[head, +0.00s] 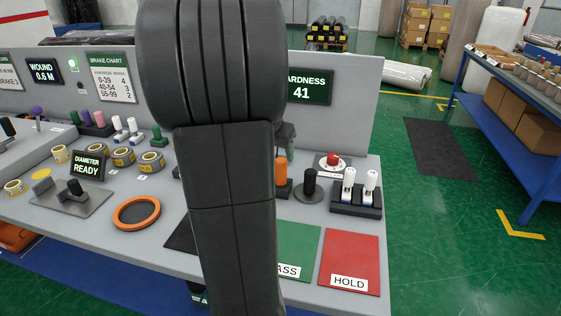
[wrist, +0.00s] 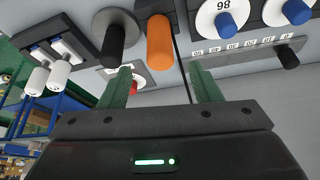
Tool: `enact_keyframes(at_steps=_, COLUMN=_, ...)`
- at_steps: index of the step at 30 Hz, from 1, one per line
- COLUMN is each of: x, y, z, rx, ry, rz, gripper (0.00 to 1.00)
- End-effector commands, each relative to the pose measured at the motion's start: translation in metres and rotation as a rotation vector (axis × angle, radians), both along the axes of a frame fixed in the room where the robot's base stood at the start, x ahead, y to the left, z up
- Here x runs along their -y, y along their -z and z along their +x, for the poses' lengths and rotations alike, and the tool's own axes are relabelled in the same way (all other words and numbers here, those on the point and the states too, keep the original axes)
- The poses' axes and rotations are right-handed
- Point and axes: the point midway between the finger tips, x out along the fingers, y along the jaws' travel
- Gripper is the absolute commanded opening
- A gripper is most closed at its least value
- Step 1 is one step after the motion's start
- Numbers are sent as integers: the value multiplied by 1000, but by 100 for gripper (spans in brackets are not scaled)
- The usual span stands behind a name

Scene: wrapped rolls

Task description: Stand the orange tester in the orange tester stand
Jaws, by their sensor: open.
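The orange tester (head: 281,170) is an upright orange cylinder in a dark square stand (head: 284,190) on the grey bench, just right of my arm. In the wrist view the orange tester (wrist: 160,45) shows at the top centre, its dark stand (wrist: 148,8) behind it. My gripper (wrist: 163,76) is open, with its two green fingers apart and nothing held between them. The tester's near end lines up with the gap between the fingers, but I cannot tell how far away it is.
A black knob (head: 309,185) stands close right of the tester, with a red button (head: 333,161) and white-capped switches (head: 357,190) beyond. Green (head: 300,250) and red (head: 349,262) mats lie in front. An orange ring (head: 136,212) lies left. Blue knobs (wrist: 228,20) show in the wrist view.

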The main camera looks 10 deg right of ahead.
Motion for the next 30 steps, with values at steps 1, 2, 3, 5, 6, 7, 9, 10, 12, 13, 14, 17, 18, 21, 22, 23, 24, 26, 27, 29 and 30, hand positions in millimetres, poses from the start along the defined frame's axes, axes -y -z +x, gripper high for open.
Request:
enact_keyframes(at_steps=1, x=-3, y=-12, z=-3, rx=5, ry=-2, rz=1, gripper=57)
enact_keyframes(at_steps=2, x=-4, y=-18, z=-5, rx=6, ry=-1, rz=1, gripper=57)
enact_keyframes(at_steps=3, x=-6, y=-25, z=-8, rx=5, ry=-2, rz=1, gripper=57)
enact_keyframes(at_steps=5, x=-9, y=-33, z=-11, rx=4, ry=-1, rz=1, gripper=57)
enact_keyframes(at_steps=6, x=-10, y=-38, z=-13, rx=3, ry=-1, rz=0, gripper=57)
enact_keyframes(at_steps=7, x=-11, y=-42, z=-14, rx=4, ry=-1, rz=1, gripper=57)
enact_keyframes(at_steps=9, x=-12, y=-47, z=-17, rx=1, ry=0, rz=0, gripper=57)
enact_keyframes(at_steps=10, x=-12, y=-49, z=-17, rx=1, ry=0, rz=0, gripper=57)
enact_keyframes(at_steps=12, x=-13, y=-52, z=-19, rx=1, ry=0, rz=0, gripper=57)
enact_keyframes(at_steps=13, x=-13, y=-52, z=-19, rx=1, ry=0, rz=0, gripper=57)
enact_keyframes(at_steps=14, x=-13, y=-53, z=-19, rx=1, ry=0, rz=0, gripper=57)
enact_keyframes(at_steps=17, x=-13, y=-53, z=-19, rx=0, ry=0, rz=0, gripper=57)
enact_keyframes(at_steps=18, x=-13, y=-53, z=-19, rx=0, ry=0, rz=0, gripper=57)
enact_keyframes(at_steps=21, x=-13, y=-53, z=-19, rx=0, ry=0, rz=0, gripper=57)
enact_keyframes(at_steps=22, x=-13, y=-52, z=-19, rx=0, ry=0, rz=0, gripper=57)
enact_keyframes(at_steps=23, x=-13, y=-52, z=-19, rx=0, ry=0, rz=0, gripper=57)
enact_keyframes(at_steps=24, x=-13, y=-51, z=-19, rx=0, ry=0, rz=0, gripper=57)
enact_keyframes(at_steps=26, x=-12, y=-49, z=-18, rx=-1, ry=0, rz=0, gripper=57)
enact_keyframes(at_steps=27, x=-11, y=-45, z=-17, rx=-2, ry=0, rz=0, gripper=57)
enact_keyframes(at_steps=29, x=-10, y=-39, z=-15, rx=-4, ry=1, rz=0, gripper=57)
enact_keyframes(at_steps=30, x=-9, y=-34, z=-13, rx=-4, ry=1, rz=0, gripper=57)
